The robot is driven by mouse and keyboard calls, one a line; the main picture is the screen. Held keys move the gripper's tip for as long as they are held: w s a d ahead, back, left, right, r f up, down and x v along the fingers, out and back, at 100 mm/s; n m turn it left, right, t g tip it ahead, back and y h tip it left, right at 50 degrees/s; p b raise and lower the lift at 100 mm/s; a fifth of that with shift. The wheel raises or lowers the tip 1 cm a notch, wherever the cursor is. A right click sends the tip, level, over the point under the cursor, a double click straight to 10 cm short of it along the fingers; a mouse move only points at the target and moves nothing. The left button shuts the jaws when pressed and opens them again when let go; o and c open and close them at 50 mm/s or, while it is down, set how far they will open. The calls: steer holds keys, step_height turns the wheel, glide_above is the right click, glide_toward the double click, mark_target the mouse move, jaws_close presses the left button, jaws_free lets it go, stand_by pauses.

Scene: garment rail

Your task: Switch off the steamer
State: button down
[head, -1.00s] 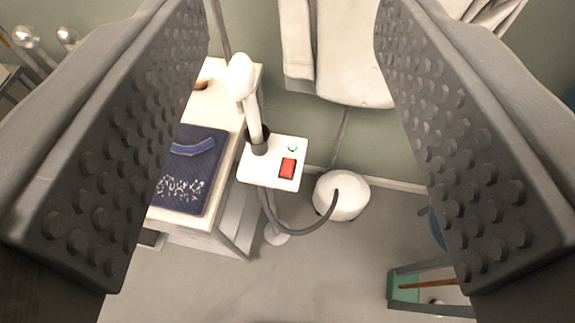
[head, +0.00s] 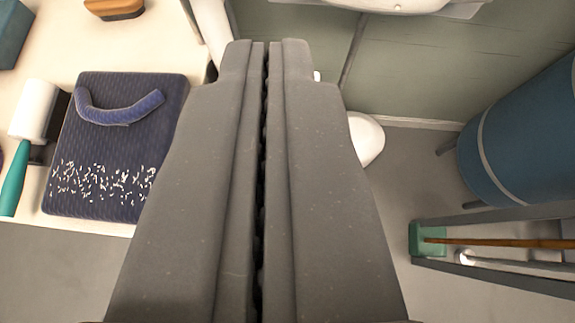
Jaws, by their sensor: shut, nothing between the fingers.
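My gripper (head: 267,50) is shut with nothing between its fingers, and it fills the middle of the head view. Its fingers cover the steamer's white control panel, so the red switch and the green light are hidden. Only a small white bit, perhaps the panel's edge, shows beside the right finger. The steamer's white upright head part (head: 211,28) shows at the top, just left of the fingertips. A white rounded body on the floor (head: 367,138) shows partly behind the right finger. I cannot tell whether the fingertips touch the panel.
On the cream table (head: 55,62) at left lie a dark blue folded cloth (head: 110,150) with white flecks, a lint roller (head: 34,110) and a brush (head: 115,8). At right are a blue cylinder (head: 525,130) and a low grey frame (head: 480,272) with a green-ended stick. A white garment hangs at top.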

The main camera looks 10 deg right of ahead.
step_height(320, 180, down, 16)
steer(key=w+d+m+g+h+b, duration=0.1)
steer(key=w+b, duration=0.1)
steer(key=w, duration=0.1)
steer(key=shift+f+g, duration=0.15)
steer(key=shift+g, duration=0.25)
steer(key=b+x, duration=0.2)
steer(key=x, duration=0.8)
steer(key=shift+d+f, duration=0.1)
steer(key=shift+f, duration=0.15)
step_height(320, 180, down, 2)
steer(key=shift+w+f+b, duration=0.1)
steer(key=shift+f+b, duration=0.1)
steer(key=shift+b, duration=0.1)
steer(key=shift+w+f, duration=0.1)
steer(key=shift+f, duration=0.4)
